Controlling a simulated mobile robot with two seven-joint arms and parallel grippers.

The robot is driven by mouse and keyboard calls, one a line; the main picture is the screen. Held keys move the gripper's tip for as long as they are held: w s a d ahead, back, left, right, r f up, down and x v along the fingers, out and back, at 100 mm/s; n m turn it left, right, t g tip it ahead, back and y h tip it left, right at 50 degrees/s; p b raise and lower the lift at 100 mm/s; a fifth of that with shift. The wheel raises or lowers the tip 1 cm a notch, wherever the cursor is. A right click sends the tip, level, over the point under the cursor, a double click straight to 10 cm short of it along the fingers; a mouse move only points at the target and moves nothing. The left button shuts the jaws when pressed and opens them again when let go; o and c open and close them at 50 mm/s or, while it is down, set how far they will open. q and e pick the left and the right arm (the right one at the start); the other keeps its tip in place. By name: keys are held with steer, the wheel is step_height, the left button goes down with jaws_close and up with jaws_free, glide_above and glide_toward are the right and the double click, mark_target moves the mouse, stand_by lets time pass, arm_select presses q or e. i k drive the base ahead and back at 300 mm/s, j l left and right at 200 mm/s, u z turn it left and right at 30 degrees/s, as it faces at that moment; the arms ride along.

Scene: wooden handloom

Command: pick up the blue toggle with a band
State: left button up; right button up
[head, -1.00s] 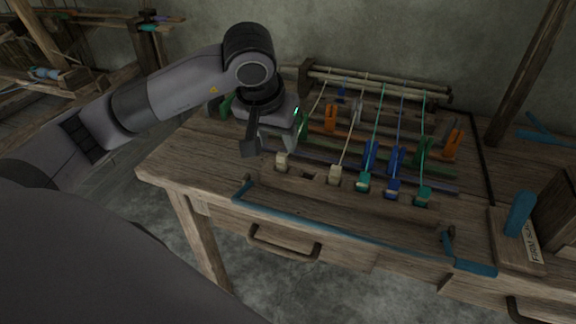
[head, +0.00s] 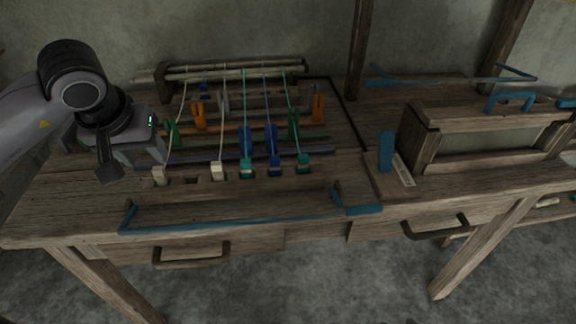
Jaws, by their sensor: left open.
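Several toggles hang on cords in a row along the front of the loom on the wooden table. The blue toggle (head: 275,168) sits between two teal toggles, one on its left (head: 247,169) and one on its right (head: 304,163). A paler stretch shows near its top, too small to tell clearly as a band. Two cream toggles (head: 218,170) (head: 159,176) are farther left. My left gripper (head: 132,167) is open and empty, left of the leftmost cream toggle and well apart from the blue one. My right gripper is out of view.
Blue clips (head: 272,139), orange clips (head: 199,116) and green clips (head: 172,132) stand behind the toggles. A blue-edged trough (head: 235,208) runs along the front. A block with an upright blue piece (head: 386,150) and a wooden frame (head: 417,140) stand to the right.

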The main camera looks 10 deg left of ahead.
mark_target(204, 91)
steer(key=i+j+z, duration=0.15)
steer(key=j+z, duration=0.15)
steer(key=i+j+z, duration=0.15)
steer(key=j+z, duration=0.15)
steer(key=i+j+z, duration=0.1)
steer(key=j+z, duration=0.2)
